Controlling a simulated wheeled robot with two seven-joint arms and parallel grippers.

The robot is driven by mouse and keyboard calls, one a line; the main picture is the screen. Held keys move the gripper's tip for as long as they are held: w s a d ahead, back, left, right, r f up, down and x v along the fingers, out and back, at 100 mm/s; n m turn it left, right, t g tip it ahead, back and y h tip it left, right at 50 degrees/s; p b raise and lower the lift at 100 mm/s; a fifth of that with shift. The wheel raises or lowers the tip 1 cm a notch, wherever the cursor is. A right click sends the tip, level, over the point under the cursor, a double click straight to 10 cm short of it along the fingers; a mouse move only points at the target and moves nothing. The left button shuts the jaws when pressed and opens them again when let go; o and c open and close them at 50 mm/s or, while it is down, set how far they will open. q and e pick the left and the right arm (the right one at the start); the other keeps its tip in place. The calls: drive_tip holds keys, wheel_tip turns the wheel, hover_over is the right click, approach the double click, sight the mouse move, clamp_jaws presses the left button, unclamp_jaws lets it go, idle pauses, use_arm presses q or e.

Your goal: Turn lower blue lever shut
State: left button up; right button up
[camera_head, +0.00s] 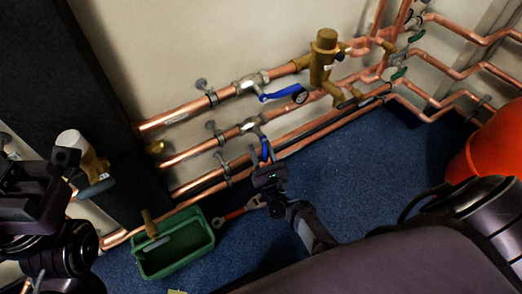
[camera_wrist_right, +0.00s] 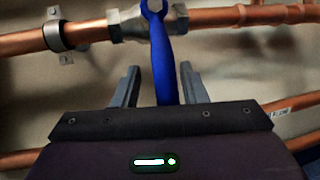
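The lower blue lever (camera_head: 265,148) sits on a valve (camera_head: 252,126) in the second copper pipe and points down, across the pipe. My right gripper (camera_head: 263,160) is just below that valve. In the right wrist view the lever (camera_wrist_right: 162,62) stands between the two spread fingers of the gripper (camera_wrist_right: 158,76), with a gap visible on each side. Its lower end is hidden behind the gripper body. The upper blue lever (camera_head: 280,94) lies roughly along the top pipe. My left arm's dark hand (camera_head: 62,165) is at the left edge; its finger opening is unclear.
Copper pipes (camera_head: 180,116) run along the wall on brackets. A brass fitting (camera_head: 322,62) stands at upper right. A green bin (camera_head: 175,245) and a red-handled wrench (camera_head: 240,210) lie on the blue carpet (camera_head: 345,180). A red bucket (camera_head: 490,145) is at right.

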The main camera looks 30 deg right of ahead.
sight(263, 158)
drive_tip(key=v, duration=0.7)
drive_tip(key=shift+s+f, duration=0.15)
drive_tip(key=shift+s, duration=0.25)
